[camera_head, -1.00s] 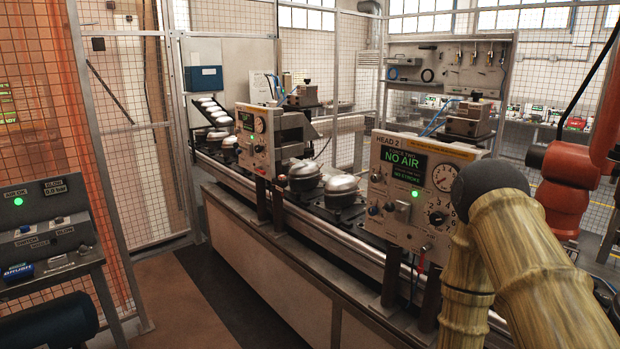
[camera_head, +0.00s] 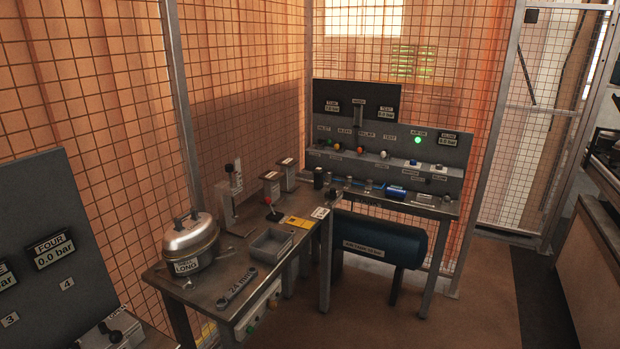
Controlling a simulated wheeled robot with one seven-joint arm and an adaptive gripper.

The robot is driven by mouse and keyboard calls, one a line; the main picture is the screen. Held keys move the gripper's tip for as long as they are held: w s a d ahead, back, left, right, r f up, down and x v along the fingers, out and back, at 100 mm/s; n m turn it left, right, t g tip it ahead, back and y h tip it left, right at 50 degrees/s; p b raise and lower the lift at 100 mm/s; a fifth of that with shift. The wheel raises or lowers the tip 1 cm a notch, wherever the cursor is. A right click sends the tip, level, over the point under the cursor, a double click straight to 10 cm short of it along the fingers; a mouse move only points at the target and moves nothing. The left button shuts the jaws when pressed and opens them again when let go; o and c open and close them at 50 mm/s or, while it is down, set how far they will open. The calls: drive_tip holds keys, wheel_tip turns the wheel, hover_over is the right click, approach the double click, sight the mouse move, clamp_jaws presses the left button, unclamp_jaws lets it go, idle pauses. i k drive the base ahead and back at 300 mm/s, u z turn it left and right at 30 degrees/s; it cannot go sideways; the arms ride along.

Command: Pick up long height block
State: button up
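Two small dark upright blocks with pale labels on top stand at the back of the workbench (camera_head: 205,290). One block (camera_head: 271,187) is nearer and slightly shorter in view, and the other block (camera_head: 288,175) is just behind it to the right. Their labels are too small to read, so I cannot tell which is the long height block. My gripper is not in view.
A test panel (camera_head: 390,155) stands behind right, above a blue tank (camera_head: 378,241). Floor in front is clear.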

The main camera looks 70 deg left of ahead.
sight(287, 164)
drive_tip(key=u, duration=0.8)
drive_tip(key=i, duration=2.85)
drive_tip(key=u, duration=2.7)
